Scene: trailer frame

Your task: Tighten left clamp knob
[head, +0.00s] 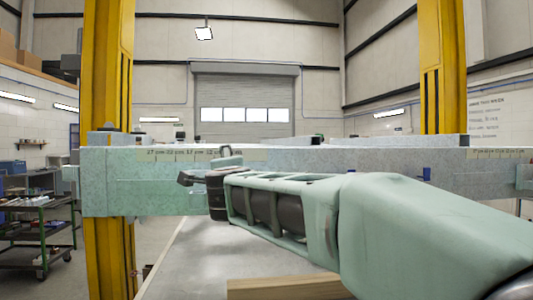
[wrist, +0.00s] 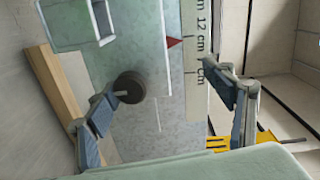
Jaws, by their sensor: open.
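A dark round knob (wrist: 130,87) shows in the wrist view on the face of the pale green speckled beam (wrist: 150,115). My gripper (wrist: 165,84) is open, with one finger on each side of the picture. The knob lies between the fingers, close to the left fingertip, which overlaps its edge; I cannot tell whether they touch. The right finger is well apart from it, over the printed scale. In the head view my gripper (head: 207,170) is in front of the left part of the beam (head: 110,190), and I cannot make out the knob there.
A red pointer (wrist: 174,42) sits beside the centimetre scale (wrist: 196,60). A rectangular green frame (wrist: 68,22) is at upper left. Yellow posts (head: 108,70) (head: 442,70) stand behind the beam. A wooden block (head: 285,288) lies below my arm. A tool cart (head: 38,235) stands at left.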

